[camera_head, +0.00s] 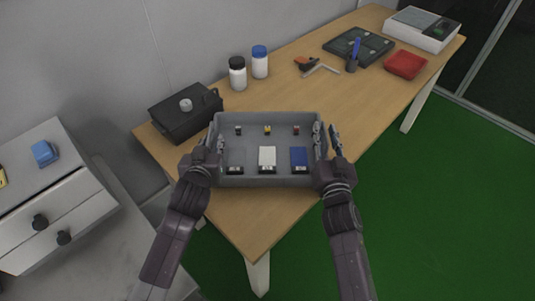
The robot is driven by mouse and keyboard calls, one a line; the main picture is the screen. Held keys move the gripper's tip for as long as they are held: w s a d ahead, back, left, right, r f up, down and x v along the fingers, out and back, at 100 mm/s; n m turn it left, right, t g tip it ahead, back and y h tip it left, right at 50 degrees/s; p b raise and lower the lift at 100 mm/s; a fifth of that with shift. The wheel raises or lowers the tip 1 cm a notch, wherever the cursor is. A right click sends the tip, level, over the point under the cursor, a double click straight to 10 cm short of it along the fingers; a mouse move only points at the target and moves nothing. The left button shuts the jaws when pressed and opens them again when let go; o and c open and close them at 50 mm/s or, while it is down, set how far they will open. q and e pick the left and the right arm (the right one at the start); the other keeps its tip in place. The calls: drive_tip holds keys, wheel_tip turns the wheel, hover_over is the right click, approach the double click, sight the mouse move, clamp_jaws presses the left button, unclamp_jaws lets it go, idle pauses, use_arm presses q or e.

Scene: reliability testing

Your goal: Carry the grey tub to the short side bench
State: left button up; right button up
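The grey tub (267,182) sits level near the close left end of the wooden table. Several small parts stand in its back row, and dark, white and blue blocks sit in front. My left gripper (212,144) is at the tub's left wall, and my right gripper (327,140) is at its right wall. Each has its fingers apart, one near the wall's top edge and one further out. Whether they touch the wall is hard to tell. I cannot tell for sure which surface is the short side bench; a low grey surface (112,245) shows at lower left.
A black box (185,118) stands close behind the tub's left corner. Two white bottles (238,78) (260,66) stand behind it. Tools, a black tray (345,44), a red tray (405,65) and a white device (421,30) lie further right. A drawer unit (55,195) is at left.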

sight(328, 145)
use_arm(q)
drive_tip(key=v, duration=1.1)
drive_tip(key=shift+s, duration=0.2)
use_arm(e)
drive_tip(key=shift+s, duration=0.1)
use_arm(q)
drive_tip(key=shift+r, duration=0.1)
use_arm(e)
drive_tip(key=s, duration=0.7)
drive_tip(key=shift+s+d, duration=0.1)
drive_tip(key=shift+s, duration=0.1)
